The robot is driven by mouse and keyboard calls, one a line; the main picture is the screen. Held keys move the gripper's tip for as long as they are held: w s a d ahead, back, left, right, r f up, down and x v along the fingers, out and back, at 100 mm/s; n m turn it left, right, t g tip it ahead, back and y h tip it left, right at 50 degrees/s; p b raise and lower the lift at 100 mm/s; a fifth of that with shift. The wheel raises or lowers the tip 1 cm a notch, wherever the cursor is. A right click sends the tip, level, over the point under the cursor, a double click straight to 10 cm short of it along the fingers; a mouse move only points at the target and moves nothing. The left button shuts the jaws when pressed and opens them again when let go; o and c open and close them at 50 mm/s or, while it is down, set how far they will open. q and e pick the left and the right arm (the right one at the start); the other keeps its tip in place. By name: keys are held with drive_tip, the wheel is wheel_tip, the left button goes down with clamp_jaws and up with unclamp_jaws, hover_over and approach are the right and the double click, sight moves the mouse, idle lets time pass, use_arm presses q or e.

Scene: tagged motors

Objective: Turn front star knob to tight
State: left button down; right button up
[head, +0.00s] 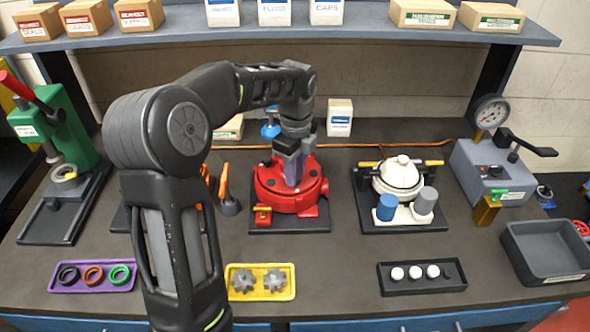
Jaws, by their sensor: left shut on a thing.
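My left arm reaches over the bench from the front left. My left gripper (292,176) points down over the top of the red round housing (272,196). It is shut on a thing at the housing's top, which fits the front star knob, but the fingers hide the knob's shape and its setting. The red housing sits on a dark base plate with a small yellow part (263,215) at its front. A blue knob-like part (270,131) shows behind the housing. My right gripper is not in view.
A yellow tray (234,295) with two grey toothed wheels lies in front. A white housing (398,176) on a dark plate stands to the right. A green press (62,135) stands at left, a gauge box (487,172) at right. A shelf (380,36) with boxes spans the back.

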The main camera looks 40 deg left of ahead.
use_arm(q)
drive_tip(key=m, duration=0.5)
drive_tip(key=m+p, duration=0.1)
drive_tip(key=m, duration=0.1)
drive_tip(key=shift+w+r, duration=0.2)
drive_tip(key=shift+r, duration=0.15)
drive_tip(key=m, duration=0.4)
drive_tip(key=shift+f+m, duration=0.1)
drive_tip(key=shift+m, duration=1.6)
drive_tip(key=c, duration=1.5)
unclamp_jaws()
drive_tip(key=shift+c, duration=0.2)
drive_tip(key=o, duration=0.4)
drive_tip(key=shift+s+f, duration=0.1)
drive_tip(key=shift+f, duration=0.05)
